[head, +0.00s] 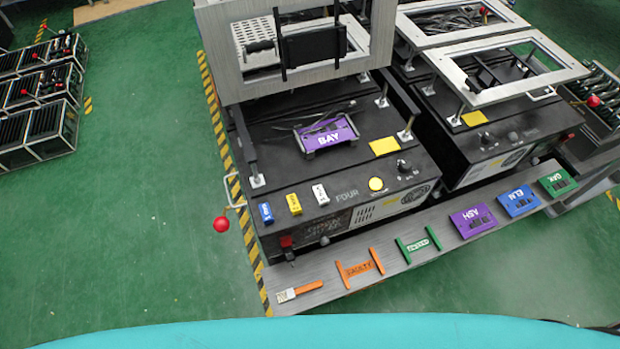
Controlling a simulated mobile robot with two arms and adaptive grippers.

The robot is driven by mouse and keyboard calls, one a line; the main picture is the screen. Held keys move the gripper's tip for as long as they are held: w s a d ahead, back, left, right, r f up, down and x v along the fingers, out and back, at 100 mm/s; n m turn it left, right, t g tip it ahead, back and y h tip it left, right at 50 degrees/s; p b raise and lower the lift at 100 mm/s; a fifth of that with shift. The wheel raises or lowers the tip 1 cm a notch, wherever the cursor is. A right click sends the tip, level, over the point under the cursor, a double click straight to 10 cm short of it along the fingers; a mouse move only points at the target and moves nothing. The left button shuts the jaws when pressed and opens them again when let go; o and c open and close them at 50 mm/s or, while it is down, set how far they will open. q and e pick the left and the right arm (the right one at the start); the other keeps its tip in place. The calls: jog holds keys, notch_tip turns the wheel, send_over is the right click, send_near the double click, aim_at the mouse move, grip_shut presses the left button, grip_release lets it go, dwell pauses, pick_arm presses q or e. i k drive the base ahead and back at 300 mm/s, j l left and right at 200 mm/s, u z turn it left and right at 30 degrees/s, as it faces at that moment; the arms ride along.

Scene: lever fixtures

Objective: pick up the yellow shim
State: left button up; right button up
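A small yellow block (294,204), likely the yellow shim, lies on the front left top of the black fixture (340,205). It sits between a blue block (266,213) and a white block (320,194), apart from both. Each bears small lettering too fine to read. Neither of my grippers shows in the head view.
A raised metal frame (230,90) stands over the fixture behind a purple BAY module (327,133). A red-knobbed lever (221,224) sticks out left. The front grey shelf (400,278) holds a brush (300,290), orange and green brackets and several coloured modules.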

aim_at(296, 208)
jog(key=k+l, duration=0.15)
jog(key=k, duration=0.25)
jog(key=k+l, duration=0.15)
jog(key=k, duration=0.25)
jog(key=k+l+u, duration=0.1)
jog(key=k, duration=0.25)
